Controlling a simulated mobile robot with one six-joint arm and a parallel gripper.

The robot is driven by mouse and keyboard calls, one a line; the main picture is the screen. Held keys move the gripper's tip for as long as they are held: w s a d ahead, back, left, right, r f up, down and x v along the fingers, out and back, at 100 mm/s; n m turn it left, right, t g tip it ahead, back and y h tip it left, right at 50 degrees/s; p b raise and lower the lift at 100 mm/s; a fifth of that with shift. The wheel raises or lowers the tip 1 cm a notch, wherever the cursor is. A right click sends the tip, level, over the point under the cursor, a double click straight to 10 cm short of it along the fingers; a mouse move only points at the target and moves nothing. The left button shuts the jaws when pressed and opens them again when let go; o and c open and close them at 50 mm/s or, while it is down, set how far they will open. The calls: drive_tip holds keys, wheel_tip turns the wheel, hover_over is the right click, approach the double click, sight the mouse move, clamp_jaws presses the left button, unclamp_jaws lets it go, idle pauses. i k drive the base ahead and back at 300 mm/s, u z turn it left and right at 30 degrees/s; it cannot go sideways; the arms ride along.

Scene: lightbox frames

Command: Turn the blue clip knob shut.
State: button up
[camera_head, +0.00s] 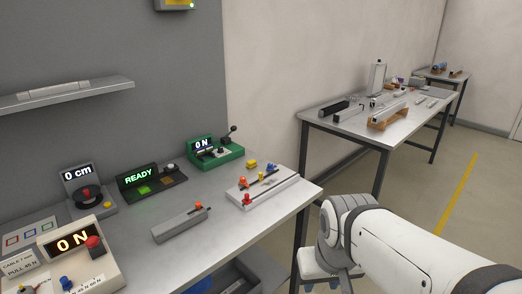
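A small blue knob (271,168) stands at the far end of a pale fixture (284,184) near the right end of the near bench (219,230). A yellow part and a dark bar lie along the same fixture, with an orange-red knob (247,199) at its near end. Another blue knob (66,283) is on the beige "0 N" device at the lower left. I cannot tell from this view how far either blue knob is turned. My white arm comes in from the lower right, apart from the bench. I cannot make out my gripper's fingers.
A long grey block (180,225) with an orange knob lies mid-bench. A green "0 N" device (212,152), a "READY" panel (150,184) and a "0 cm" device (88,193) stand along the back. Another table (400,128) with parts is at the right. Floor is open at right.

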sight(270, 167)
drive_tip(key=i, duration=0.85)
drive_tip(key=u, duration=0.05)
